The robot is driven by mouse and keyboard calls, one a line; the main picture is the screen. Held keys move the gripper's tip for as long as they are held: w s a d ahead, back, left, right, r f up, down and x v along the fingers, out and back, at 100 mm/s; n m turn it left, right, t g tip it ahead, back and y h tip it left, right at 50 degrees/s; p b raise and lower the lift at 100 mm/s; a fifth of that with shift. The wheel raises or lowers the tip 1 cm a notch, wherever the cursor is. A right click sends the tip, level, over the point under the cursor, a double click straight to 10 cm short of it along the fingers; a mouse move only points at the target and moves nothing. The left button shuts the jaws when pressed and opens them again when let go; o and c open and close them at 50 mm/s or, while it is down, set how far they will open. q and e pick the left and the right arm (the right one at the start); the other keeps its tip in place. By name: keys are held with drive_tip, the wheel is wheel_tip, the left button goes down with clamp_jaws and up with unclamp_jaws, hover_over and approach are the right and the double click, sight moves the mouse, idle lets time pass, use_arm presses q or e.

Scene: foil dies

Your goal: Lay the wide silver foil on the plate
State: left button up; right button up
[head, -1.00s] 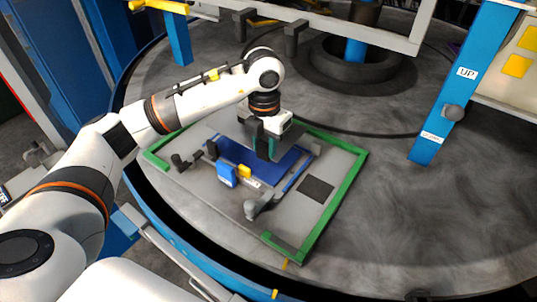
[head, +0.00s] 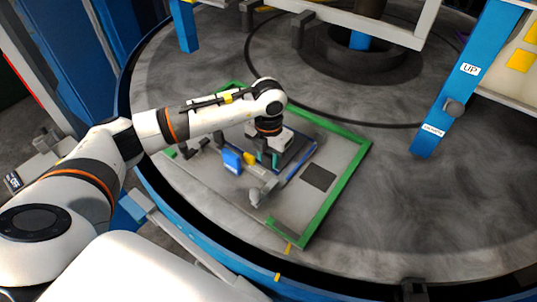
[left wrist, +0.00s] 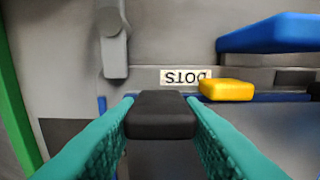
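A flat grey plate (head: 222,195) with green bars on its edges lies on the round table. A blue-edged panel (head: 302,162) is at its middle, largely hidden under my arm. My left gripper (head: 268,158) is low over this panel. In the left wrist view, its teal fingers (left wrist: 160,112) stand on both sides of a dark grey block (left wrist: 160,122), which fills the gap between them. I cannot tell whether they press on it. I cannot make out a wide silver foil for certain. My right gripper is not in view.
Beside the gripper are a blue block (head: 232,161), a yellow block (head: 250,158) and a grey clamp-like part (head: 262,192). A dark square (head: 318,177) marks the plate's right part. A blue post (head: 448,100) stands at the right.

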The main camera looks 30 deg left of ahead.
use_arm(q)
drive_tip(key=shift+o, duration=0.3)
drive_tip(key=shift+r, duration=0.15)
drive_tip(key=shift+r, duration=0.2)
wheel_tip(320, 180, up, 12)
drive_tip(key=b, duration=0.3)
drive_tip(key=shift+f, duration=0.15)
